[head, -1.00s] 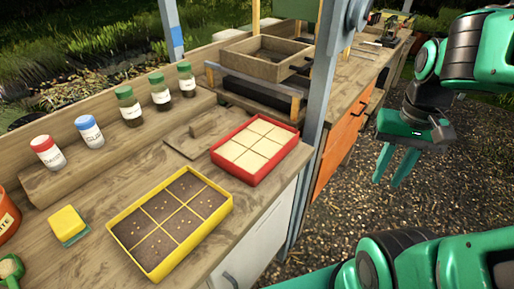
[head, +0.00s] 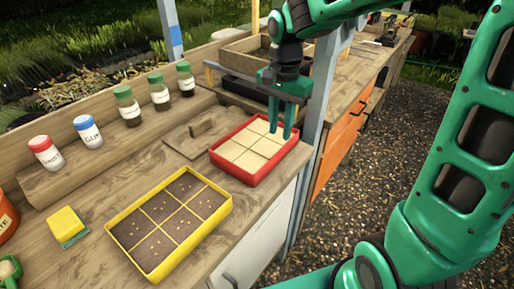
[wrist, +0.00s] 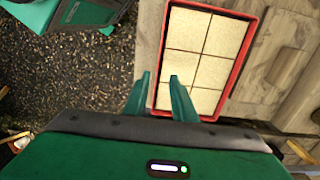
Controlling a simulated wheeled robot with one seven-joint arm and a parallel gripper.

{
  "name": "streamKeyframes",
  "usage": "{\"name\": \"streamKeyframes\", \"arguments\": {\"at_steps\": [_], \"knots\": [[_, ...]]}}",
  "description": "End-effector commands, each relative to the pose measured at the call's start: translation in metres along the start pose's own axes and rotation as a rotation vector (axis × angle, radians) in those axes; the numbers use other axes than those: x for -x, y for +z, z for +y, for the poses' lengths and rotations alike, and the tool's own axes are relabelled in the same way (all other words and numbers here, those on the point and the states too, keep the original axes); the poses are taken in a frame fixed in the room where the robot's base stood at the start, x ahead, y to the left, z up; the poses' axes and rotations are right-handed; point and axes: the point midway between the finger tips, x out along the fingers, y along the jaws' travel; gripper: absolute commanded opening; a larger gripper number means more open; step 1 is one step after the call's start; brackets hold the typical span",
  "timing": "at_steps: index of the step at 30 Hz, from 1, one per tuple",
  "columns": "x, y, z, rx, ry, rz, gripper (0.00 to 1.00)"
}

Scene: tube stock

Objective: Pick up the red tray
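The red tray (head: 254,150) lies on the wooden bench near its front edge in the head view. It has a red rim and several compartments filled with pale material. In the wrist view the red tray (wrist: 239,62) lies ahead of the fingers. My gripper (head: 280,135) points down at the tray's right part in the head view. In the wrist view my gripper (wrist: 160,80) has its two fingers apart with nothing held between them. One finger overlaps the tray's near-left edge there. I cannot tell how high the fingertips are above the tray.
A yellow tray (head: 227,205) with dark soil stands in front of the red tray. Several jars (head: 128,106) stand on a raised ledge behind. A grey post (head: 318,120) rises close to the red tray's right. A yellow sponge (head: 66,224) lies at left.

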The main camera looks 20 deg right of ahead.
Motion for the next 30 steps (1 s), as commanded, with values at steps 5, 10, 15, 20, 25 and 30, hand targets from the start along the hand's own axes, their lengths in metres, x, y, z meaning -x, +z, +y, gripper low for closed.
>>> {"name": "streamKeyframes", "arguments": {"at_steps": [5,10,15,20,25,30], "knots": [[-0.014,0.000,0.001,-0.001,0.001,0.000,0.24],[-0.029,0.001,0.003,-0.001,0.003,-0.001,0.24],[-0.053,0.002,0.004,-0.003,0.003,-0.001,0.24],[-0.065,0.002,0.004,-0.002,0.002,0.000,0.24],[-0.066,0.001,0.003,-0.002,0.000,0.001,0.24],[-0.066,0.001,0.003,-0.002,0.000,0.001,0.00]]}}
